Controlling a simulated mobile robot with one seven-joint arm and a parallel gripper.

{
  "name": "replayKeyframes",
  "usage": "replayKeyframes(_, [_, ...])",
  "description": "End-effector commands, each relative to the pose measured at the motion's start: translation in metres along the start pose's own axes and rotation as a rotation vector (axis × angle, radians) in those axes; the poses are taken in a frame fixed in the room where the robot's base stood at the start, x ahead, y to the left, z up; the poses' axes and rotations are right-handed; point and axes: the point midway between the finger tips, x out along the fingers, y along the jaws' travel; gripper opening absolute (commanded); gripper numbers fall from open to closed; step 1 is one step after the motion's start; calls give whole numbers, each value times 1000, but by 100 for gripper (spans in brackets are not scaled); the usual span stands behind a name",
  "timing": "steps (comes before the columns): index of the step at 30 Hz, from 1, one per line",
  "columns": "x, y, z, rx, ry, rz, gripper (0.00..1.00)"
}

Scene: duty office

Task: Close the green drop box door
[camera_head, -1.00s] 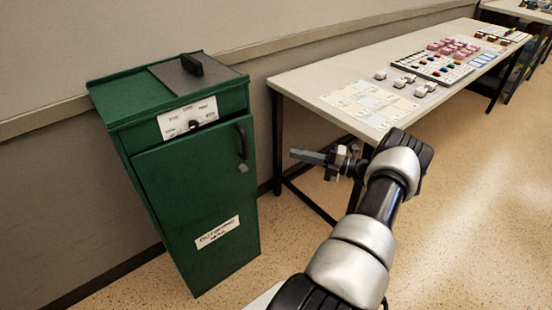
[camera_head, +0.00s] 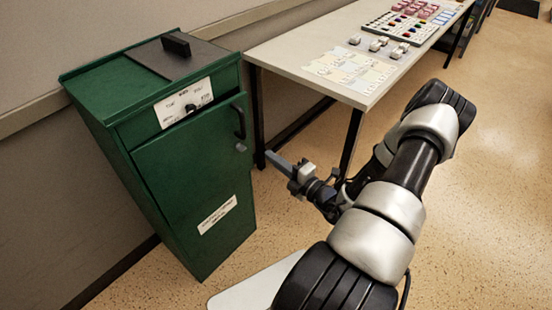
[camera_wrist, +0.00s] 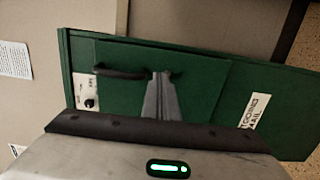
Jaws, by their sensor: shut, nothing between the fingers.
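The green drop box (camera_head: 98,88) stands against the wall at left in the head view. Its door (camera_head: 190,155) has a dark handle (camera_head: 240,120) near the upper right edge. The door's top and right edges stand slightly proud of the frame; the gap size is unclear. My gripper (camera_head: 272,160) is shut and empty, to the right of the door and below handle height. Contact cannot be told.
A white label with a dark knob (camera_head: 184,103) is above the door. A table (camera_head: 290,48) with cards and small objects stands to the right, its black leg (camera_head: 352,140) behind my gripper. The speckled floor (camera_head: 490,200) at right is clear.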

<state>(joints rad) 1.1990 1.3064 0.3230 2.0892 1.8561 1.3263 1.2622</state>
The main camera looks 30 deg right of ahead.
Motion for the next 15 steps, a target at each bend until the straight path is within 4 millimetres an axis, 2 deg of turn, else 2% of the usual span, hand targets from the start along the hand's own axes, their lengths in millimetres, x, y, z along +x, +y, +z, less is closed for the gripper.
replayKeyframes(3, [28, -2, 0, -3, 3, 1, 0])
replayKeyframes(9, [69, -2, -1, -2, 3, 2, 0])
replayKeyframes(15, [96, -1, 0, -2, 2, 1, 0])
